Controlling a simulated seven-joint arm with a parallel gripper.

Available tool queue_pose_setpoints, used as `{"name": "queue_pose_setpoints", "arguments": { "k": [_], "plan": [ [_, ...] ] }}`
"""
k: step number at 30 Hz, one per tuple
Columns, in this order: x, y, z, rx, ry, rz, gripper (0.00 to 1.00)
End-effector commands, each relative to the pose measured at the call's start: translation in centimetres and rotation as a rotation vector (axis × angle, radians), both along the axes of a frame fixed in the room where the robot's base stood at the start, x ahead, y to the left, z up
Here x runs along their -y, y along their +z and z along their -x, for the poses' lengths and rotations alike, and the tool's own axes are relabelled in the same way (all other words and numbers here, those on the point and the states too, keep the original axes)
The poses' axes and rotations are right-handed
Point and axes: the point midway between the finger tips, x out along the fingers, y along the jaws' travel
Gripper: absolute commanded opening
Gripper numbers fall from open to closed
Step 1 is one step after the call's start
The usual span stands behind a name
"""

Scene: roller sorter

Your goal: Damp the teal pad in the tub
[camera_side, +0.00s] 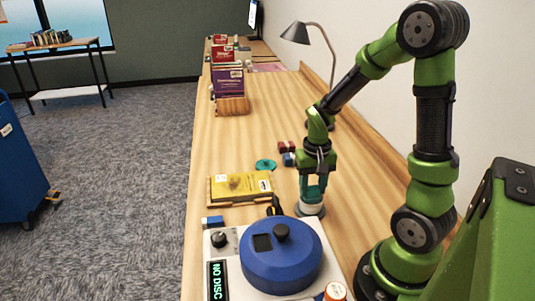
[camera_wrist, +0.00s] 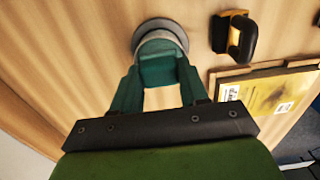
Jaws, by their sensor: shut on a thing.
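My gripper (camera_side: 313,190) points down, its fingers closed around a teal block, which I take to be the teal pad (camera_wrist: 158,70). The pad is at the small round tub (camera_side: 309,210), which has a grey rim. In the wrist view the tub (camera_wrist: 150,27) shows just beyond the pad, with a pale band between them. The pad's underside is hidden, so I cannot tell whether it touches the bottom of the tub. In the side view the fingers hide most of the pad.
A blue-lidded machine (camera_side: 281,270) reading "NO DISC" stands in front. A teal disc (camera_side: 265,164) and red and blue blocks (camera_side: 287,147) lie behind.

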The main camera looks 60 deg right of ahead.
Motion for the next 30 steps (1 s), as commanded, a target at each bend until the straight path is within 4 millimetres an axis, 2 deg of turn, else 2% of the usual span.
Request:
{"name": "queue_pose_setpoints", "arguments": {
  "k": [24, 30],
  "plan": [
    [0.0, 6.3, -0.1, 0.004, 0.001, 0.002, 0.08],
    [0.0, 7.0, -0.1, 0.002, 0.000, 0.001, 0.08]
  ]
}}
